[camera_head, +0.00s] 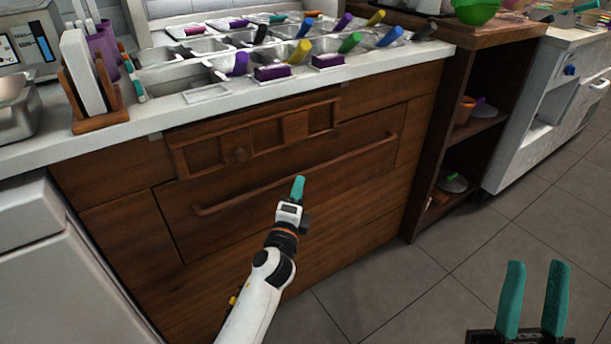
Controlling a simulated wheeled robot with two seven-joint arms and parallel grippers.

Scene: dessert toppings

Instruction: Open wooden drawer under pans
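The wooden drawer (262,211) is in the brown counter front, under the metal pans (340,46). It has a long horizontal bar handle (235,199) and looks closed, its front about level with the panels beside it. My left gripper (298,187) is in front of the drawer and overlaps the handle's lower edge near its middle. Only one teal finger shows clearly, so its opening and any contact with the handle cannot be told. My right gripper (532,299) is at the lower right over the floor, its two teal fingers apart with nothing between them.
Scoops with coloured handles rest in the pans. A wooden holder (98,118) with white cards stands at the left. Open shelves (473,128) are to the right. The tiled floor (415,290) is clear.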

